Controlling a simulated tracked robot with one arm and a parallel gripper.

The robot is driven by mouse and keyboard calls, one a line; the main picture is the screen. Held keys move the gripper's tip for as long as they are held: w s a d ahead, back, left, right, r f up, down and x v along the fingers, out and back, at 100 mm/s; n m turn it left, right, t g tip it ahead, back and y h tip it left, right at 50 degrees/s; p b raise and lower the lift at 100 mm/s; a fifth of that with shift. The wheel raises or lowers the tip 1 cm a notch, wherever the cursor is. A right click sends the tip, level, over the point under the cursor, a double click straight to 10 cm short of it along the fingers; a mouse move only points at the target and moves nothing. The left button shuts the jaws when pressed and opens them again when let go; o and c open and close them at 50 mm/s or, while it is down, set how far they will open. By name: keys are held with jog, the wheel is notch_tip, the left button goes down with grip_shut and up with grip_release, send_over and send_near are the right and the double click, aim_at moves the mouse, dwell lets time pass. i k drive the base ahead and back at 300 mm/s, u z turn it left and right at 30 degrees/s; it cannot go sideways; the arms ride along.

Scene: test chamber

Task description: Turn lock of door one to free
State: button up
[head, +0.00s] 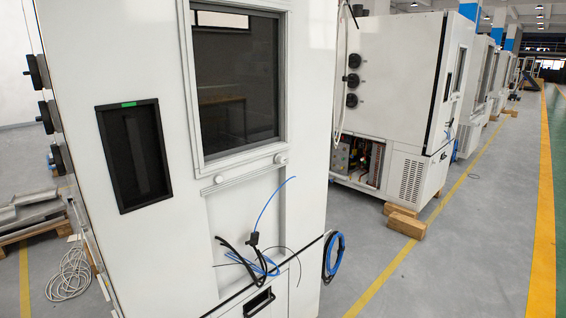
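A large white test chamber (250,188) fills the left and middle of the head view. Its front has a framed dark window (238,80). Left of the window is a tall black recessed panel (136,155) with a small green mark (129,104) at its top; I cannot tell whether this is the lock or what the green mark stands for. A black handle (259,302) sits low on the front. No number is readable on the door. My gripper is not in view and nothing shows as held.
Black and blue cables (262,262) hang on the chamber's lower front, and a blue coil (334,256) hangs at its right. A second white chamber (395,90) stands behind on wooden blocks (406,224). Grey floor (470,250) is clear at right. A white cable coil (70,278) lies at left.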

aim_at(278, 158)
jog(key=u, duration=0.4)
jog(key=k, duration=0.25)
jog(key=z, duration=1)
jog(key=i, duration=1.4)
jog(key=u, duration=0.7)
jog(key=i, duration=0.9)
jog(key=u, duration=0.75)
